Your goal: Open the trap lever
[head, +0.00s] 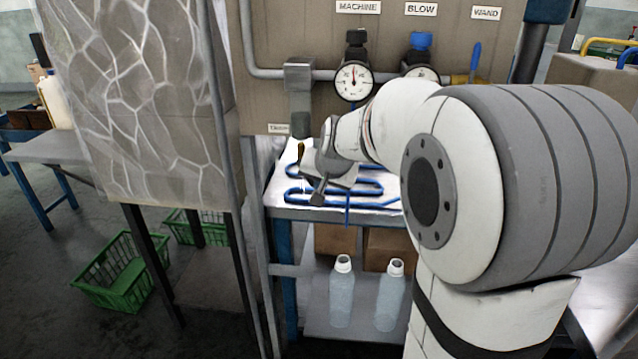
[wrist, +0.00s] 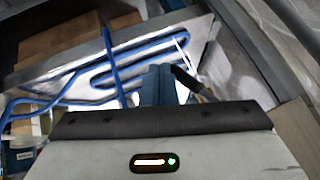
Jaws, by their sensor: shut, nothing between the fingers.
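The trap (head: 299,88) is a grey block on the pipe, with a downward leg. A small dark and yellowish piece that looks like its lever (head: 301,151) hangs below the leg. In the wrist view a dark piece with a yellowish end (wrist: 186,79), probably the same lever, lies just right of the fingers. My gripper (head: 318,192) is beside and below the lever, to its right. Its fingers (wrist: 158,84) are together and hold nothing. I cannot tell whether they touch the lever. A thin white streak (head: 304,182) shows below it.
A blue hose (head: 345,183) lies coiled on the bench top. Gauges (head: 353,80) and valves sit on the panel above. A stone-patterned block (head: 140,100) stands close on the left. Bottles (head: 342,290) stand on the lower shelf. My arm covers the right side.

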